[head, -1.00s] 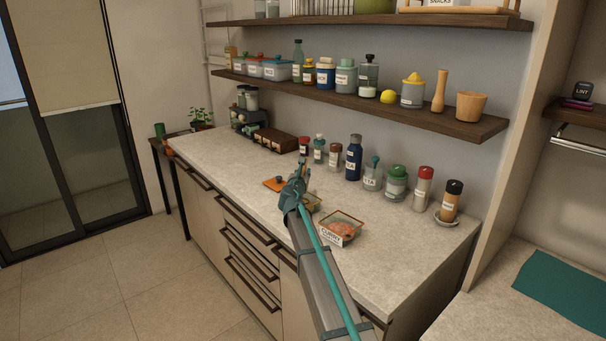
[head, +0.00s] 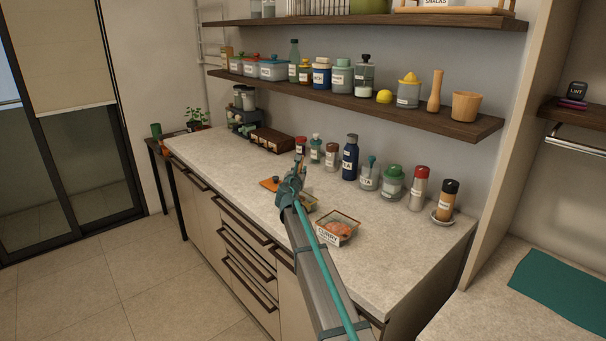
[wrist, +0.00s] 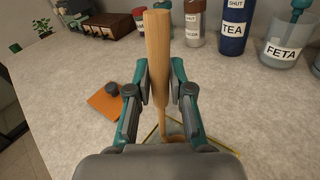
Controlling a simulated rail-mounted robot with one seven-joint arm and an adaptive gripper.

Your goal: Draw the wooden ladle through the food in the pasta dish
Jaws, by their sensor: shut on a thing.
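My gripper (head: 291,188) is over the counter, shut on the wooden ladle (wrist: 157,55). The ladle's pale handle stands nearly upright between the two fingers in the wrist view, and its lower end goes down behind the gripper body. A dish (head: 311,203) is partly hidden behind my gripper in the head view; its label cannot be read, and it is likely the pasta dish. Its rim (wrist: 146,137) shows below the fingers in the wrist view. The ladle's bowl and most of the food are hidden, so I cannot tell their contact.
A dish labelled CURRY (head: 337,228) stands close to the right. An orange board (wrist: 105,103) with a dark knob lies to the left. Jars and bottles, including a blue TEA bottle (head: 350,158), line the back wall. The front left counter is clear.

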